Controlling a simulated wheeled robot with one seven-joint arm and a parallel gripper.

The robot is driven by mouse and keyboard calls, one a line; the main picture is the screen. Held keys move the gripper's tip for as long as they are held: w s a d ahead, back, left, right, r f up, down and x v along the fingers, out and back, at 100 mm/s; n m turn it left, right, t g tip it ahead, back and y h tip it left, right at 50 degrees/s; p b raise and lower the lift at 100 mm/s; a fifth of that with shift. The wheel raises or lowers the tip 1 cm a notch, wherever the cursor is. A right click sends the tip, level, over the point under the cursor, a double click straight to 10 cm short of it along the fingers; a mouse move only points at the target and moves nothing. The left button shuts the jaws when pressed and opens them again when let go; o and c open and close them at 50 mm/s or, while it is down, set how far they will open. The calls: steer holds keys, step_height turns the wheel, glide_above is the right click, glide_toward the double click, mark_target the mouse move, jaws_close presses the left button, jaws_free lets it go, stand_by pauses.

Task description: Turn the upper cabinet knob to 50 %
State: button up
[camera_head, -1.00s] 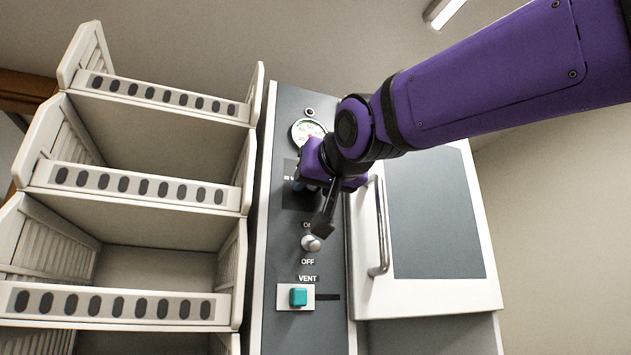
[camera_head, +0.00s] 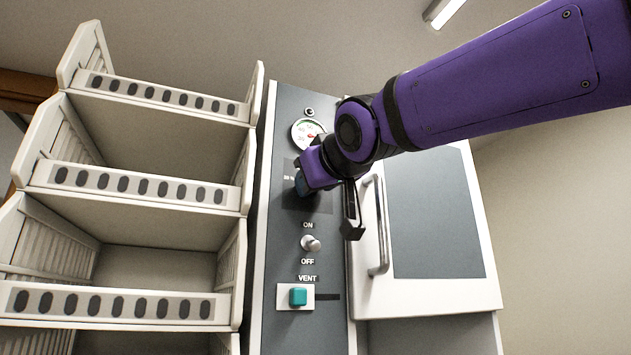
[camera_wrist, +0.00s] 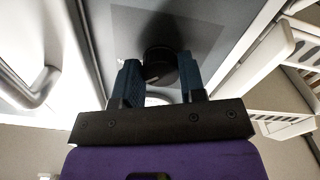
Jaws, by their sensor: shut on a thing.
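The upper cabinet knob (camera_wrist: 160,66) is a dark round knob on the grey control panel (camera_head: 285,250). In the wrist view it sits between the two blue fingers of my gripper (camera_wrist: 160,82), which is shut on it. In the head view my gripper (camera_head: 303,184) is at the panel below the gauge and hides the knob. A little of the scale print beside it shows at the left, too small to read surely.
A round gauge (camera_head: 308,132) is above the knob. An ON/OFF toggle (camera_head: 311,243) and a teal VENT button (camera_head: 298,296) are below. A cabinet door with a metal handle (camera_head: 379,225) is close at the right. White stacked bins (camera_head: 130,190) stand at the left.

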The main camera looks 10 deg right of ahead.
steer(key=n, duration=0.4)
steer(key=shift+n, duration=0.4)
stand_by(0.4)
steer(key=o, duration=0.9)
steer(key=shift+d, duration=0.1)
steer(key=v, duration=1)
steer(key=shift+s, duration=0.4)
steer(key=shift+d, duration=0.1)
